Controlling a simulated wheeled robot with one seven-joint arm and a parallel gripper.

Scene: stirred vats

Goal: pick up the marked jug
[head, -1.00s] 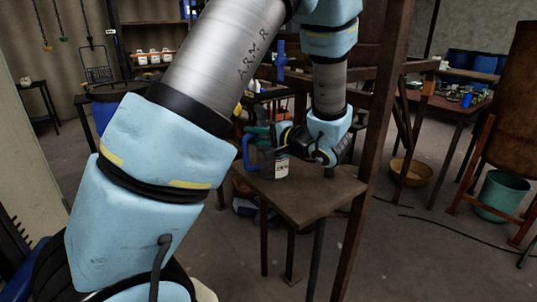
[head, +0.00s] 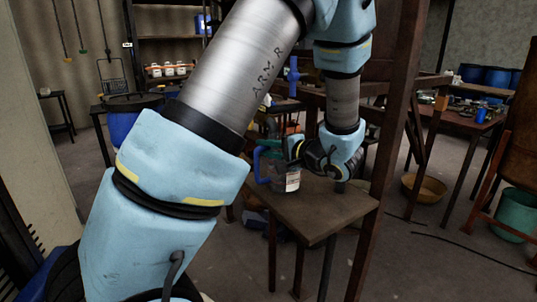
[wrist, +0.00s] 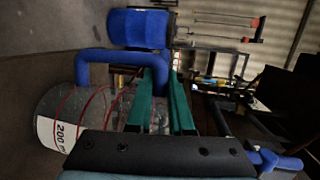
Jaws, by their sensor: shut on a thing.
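The jug (head: 284,180) is a grey see-through vessel with a white label and a blue handle (head: 261,163), at the back left of a small brown table. In the wrist view the jug (wrist: 62,103) fills the left side, showing red lines and a label reading 200. My gripper (wrist: 163,80) has green fingers shut on the blue handle (wrist: 115,56). In the head view the gripper (head: 280,146) is beside the top of the jug, partly hidden by my arm. The jug looks upright; I cannot tell whether its base touches the table.
The small table (head: 325,210) is otherwise bare on its front and right. A rusty post (head: 385,150) rises close to its right side. A blue drum (head: 124,125) stands at the back left. A yellow bowl (head: 424,190) and green bucket (head: 514,215) stand on the floor to the right.

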